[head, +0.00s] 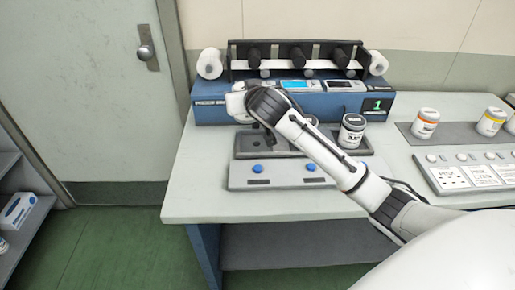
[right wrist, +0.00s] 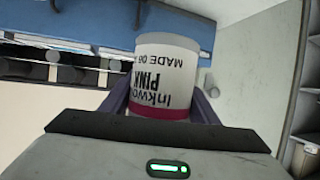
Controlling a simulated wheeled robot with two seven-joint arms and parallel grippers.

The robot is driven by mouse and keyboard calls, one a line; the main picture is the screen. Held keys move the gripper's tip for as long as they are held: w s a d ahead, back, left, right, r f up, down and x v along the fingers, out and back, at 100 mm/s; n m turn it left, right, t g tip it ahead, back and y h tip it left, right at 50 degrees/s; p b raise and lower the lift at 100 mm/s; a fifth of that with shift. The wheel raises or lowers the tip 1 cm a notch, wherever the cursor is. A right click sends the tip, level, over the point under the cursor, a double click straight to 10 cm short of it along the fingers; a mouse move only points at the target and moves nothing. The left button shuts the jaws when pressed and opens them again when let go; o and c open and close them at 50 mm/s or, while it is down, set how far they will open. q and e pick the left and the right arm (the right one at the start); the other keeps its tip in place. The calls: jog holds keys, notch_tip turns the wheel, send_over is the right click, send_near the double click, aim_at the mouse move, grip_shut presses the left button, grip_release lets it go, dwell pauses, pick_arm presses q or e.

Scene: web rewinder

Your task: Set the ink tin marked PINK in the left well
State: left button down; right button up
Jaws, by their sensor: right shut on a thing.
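The PINK ink tin (right wrist: 165,75) has a white label with a magenta band and a grey end. Its lettering appears upside down in the right wrist view. My right gripper (right wrist: 163,100) is shut on it, one finger on each side. In the head view my right arm reaches across the grey well fixture (head: 240,178), its wrist hanging over the fixture's left part. The arm hides much of the wells, and I cannot make out the held tin there. My left gripper is not in view.
The blue rewinder (head: 210,108) with dark rollers and white rolls stands behind the fixture. Tins with orange (head: 426,122) and yellow (head: 490,122) bands stand on a grey strip at right. A switch panel (head: 470,172) lies before them. The table's left front corner is clear.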

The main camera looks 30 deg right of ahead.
jog(key=shift+m+h, duration=0.3)
jog(key=shift+w+d+f+b, duration=0.25)
jog(key=shift+d+f, duration=0.5)
jog(key=shift+f, duration=1.4)
jog(key=shift+w+d+f+b, duration=0.1)
jog(key=shift+w+d+f, duration=0.5)
jog(key=shift+f, duration=1.5)
jog(key=shift+w+d+f+b, duration=0.15)
jog(key=shift+d+f, duration=0.75)
jog(key=shift+f, duration=1.25)
jog(key=shift+f, duration=0.1)
jog(key=shift+f, duration=0.15)
jog(key=o, duration=1.4)
jog(key=shift+s, duration=0.1)
